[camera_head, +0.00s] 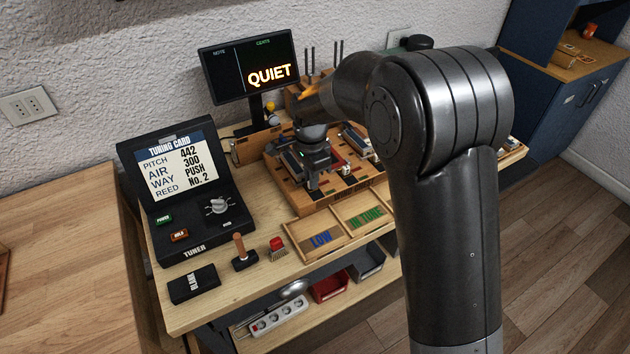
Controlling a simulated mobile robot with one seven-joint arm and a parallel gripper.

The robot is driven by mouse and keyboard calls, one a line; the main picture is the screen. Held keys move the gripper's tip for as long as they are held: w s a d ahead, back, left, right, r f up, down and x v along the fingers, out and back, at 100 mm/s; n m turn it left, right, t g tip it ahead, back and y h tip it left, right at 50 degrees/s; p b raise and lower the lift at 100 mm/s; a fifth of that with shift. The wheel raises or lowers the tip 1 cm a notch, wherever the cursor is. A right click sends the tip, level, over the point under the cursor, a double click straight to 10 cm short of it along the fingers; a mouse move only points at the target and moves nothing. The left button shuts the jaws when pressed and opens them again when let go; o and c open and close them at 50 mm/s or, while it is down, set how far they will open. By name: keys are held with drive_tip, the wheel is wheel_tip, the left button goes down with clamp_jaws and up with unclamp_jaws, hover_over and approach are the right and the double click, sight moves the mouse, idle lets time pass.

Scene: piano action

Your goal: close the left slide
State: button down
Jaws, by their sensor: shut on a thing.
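My gripper (313,186) points down over the left part of a wooden work board (285,188). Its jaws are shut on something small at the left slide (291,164). The slide shows as a dark strip just left of the fingers. My gripper and wrist hide much of it, so how far it stands open cannot be told. A second dark slide (355,138) lies further right on the board, partly behind my arm.
A tuner (190,215) with a "TUNING CARD" screen stands left. A monitor (250,68) reading "QUIET" stands behind the board. Trays marked LOW (322,240) and IN TUNE (366,217) lie in front. A wooden-handled tool (242,253) and red-topped brush (278,248) stand near the front edge.

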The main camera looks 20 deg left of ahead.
drive_tip(key=shift+w+a, duration=0.15)
drive_tip(key=shift+a, duration=0.05)
drive_tip(key=c, duration=1.4)
unclamp_jaws()
drive_tip(key=shift+c, duration=0.2)
drive_tip(key=shift+r, duration=0.1)
wheel_tip(320, 180, up, 11)
drive_tip(key=shift+f, duration=0.2)
